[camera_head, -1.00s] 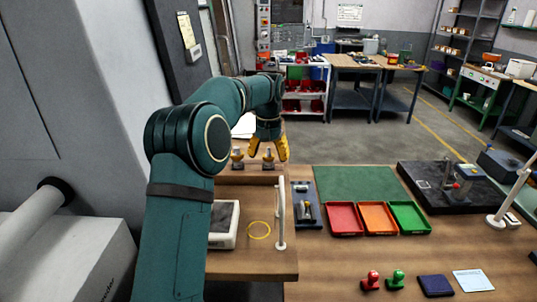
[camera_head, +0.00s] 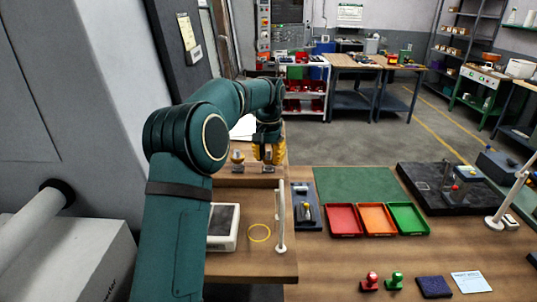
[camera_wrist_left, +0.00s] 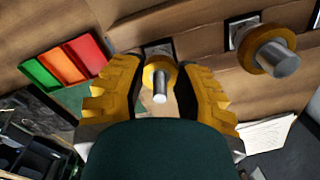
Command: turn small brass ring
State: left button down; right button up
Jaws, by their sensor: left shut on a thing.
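The small brass ring (camera_wrist_left: 158,72) sits around a steel pin that stands on the wooden surface. My left gripper (camera_wrist_left: 160,84) has its yellow fingers on either side of this ring and is shut on it. In the head view the left gripper (camera_head: 268,154) points down at the right one of two fittings, and its fingers hide most of the ring there. A larger brass ring (camera_wrist_left: 262,46) on a thicker steel pin stands to the right in the wrist view. In the head view this larger ring (camera_head: 238,157) is left of the gripper. My right gripper is not in view.
A white-framed device (camera_head: 224,227), a yellow loop (camera_head: 259,232) and a white post (camera_head: 281,215) are on the bench nearer me. Red (camera_head: 343,220), orange (camera_head: 378,220) and green (camera_head: 409,218) trays lie to the right. White paper (camera_wrist_left: 268,134) lies near the gripper.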

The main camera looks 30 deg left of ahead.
pick_arm(q)
jog(key=m, duration=0.4)
jog(key=shift+m, duration=0.7)
jog(key=c, duration=0.6)
grip_release()
jog(key=shift+o, duration=0.2)
notch_tip(320, 180, up, 12)
dwell(0.4)
